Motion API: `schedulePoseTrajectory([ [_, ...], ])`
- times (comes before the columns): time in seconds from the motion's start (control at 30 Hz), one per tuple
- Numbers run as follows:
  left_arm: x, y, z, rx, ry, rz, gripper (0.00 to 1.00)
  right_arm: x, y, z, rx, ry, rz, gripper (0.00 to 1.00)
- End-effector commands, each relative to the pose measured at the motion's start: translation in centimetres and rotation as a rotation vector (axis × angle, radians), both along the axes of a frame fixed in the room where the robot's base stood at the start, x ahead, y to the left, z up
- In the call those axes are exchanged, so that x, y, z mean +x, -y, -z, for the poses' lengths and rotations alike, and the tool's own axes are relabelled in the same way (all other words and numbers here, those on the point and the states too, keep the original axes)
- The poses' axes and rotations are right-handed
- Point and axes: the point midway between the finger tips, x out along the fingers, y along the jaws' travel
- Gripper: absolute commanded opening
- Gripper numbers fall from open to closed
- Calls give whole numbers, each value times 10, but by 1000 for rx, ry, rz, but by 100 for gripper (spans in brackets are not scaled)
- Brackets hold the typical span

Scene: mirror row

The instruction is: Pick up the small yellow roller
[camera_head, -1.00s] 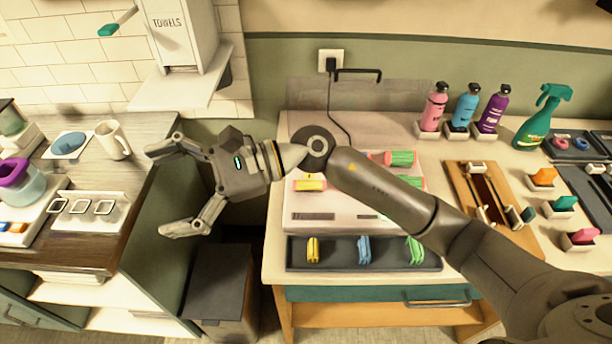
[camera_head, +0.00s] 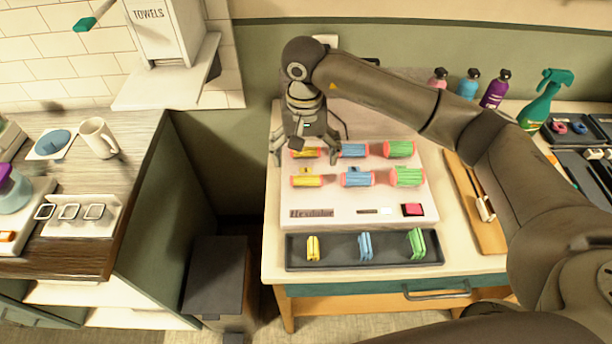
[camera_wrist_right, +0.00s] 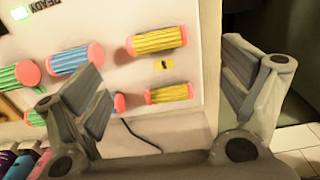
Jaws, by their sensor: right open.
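The small yellow roller (camera_head: 309,153) lies in the back row of the white board (camera_head: 352,216), partly hidden by my right gripper in the head view. In the wrist view the small yellow roller (camera_wrist_right: 169,93) shows whole, with pink ends. A larger yellow roller (camera_head: 307,181) lies in the front row; it also shows in the wrist view (camera_wrist_right: 158,41). My right gripper (camera_head: 306,157) is open above the small roller, one finger to each side. The gripper also shows in the wrist view (camera_wrist_right: 168,82). It holds nothing. My left gripper is out of view.
Blue rollers (camera_head: 356,178) and green rollers (camera_head: 407,176) lie to the right on the board. A dark tray (camera_head: 335,252) with colored pieces is in front. A wooden tray (camera_head: 468,200) stands to the right. A black cord runs behind the board.

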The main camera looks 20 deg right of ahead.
Motion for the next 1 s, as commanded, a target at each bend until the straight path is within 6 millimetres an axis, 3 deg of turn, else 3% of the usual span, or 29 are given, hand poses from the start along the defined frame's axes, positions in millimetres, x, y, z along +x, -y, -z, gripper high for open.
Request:
schedulePoseTrajectory([
  [0.27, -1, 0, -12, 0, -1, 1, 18, -3, 0, 20, 3, -2, -1, 93],
  [0.6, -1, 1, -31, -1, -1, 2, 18, -6, 1, 61, 3, -1, 0, 93],
  [0.87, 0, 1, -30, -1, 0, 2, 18, -5, 1, 65, 3, 2, -1, 93],
  [1.0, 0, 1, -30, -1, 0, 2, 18, -5, 1, 64, 4, 1, -1, 76],
])
